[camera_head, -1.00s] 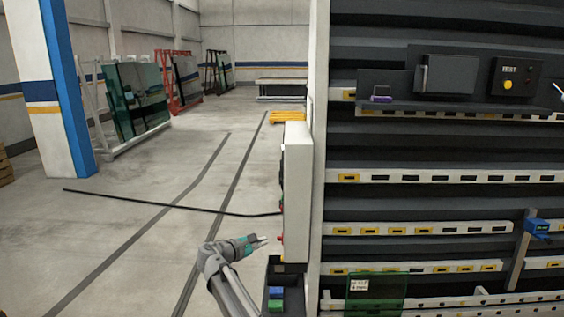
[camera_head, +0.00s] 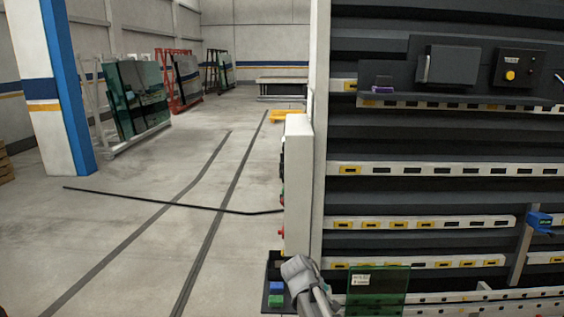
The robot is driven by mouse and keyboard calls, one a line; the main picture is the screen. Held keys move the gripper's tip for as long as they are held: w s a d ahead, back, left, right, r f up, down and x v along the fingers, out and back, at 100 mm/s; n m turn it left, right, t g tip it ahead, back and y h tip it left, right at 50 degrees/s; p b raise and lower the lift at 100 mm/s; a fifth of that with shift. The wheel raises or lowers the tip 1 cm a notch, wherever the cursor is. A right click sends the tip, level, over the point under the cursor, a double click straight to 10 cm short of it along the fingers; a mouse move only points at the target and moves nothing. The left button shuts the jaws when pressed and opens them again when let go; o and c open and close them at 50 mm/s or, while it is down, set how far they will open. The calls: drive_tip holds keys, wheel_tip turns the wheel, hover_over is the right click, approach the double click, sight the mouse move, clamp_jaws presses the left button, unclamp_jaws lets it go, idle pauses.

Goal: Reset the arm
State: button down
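My grey arm shows at the bottom centre of the head view, in front of the machine's left end. A rounded joint and links running down to the bottom edge are visible. My gripper does not show in this view, so its opening and anything in it cannot be seen.
The vertical washer (camera_head: 440,146) fills the right side. A green glass pane (camera_head: 378,293) with a white label stands at its lower front, close right of my arm. A white control box (camera_head: 298,185) and a black tray (camera_head: 271,303) with blue and green blocks are near my arm. Open floor (camera_head: 120,235) lies left.

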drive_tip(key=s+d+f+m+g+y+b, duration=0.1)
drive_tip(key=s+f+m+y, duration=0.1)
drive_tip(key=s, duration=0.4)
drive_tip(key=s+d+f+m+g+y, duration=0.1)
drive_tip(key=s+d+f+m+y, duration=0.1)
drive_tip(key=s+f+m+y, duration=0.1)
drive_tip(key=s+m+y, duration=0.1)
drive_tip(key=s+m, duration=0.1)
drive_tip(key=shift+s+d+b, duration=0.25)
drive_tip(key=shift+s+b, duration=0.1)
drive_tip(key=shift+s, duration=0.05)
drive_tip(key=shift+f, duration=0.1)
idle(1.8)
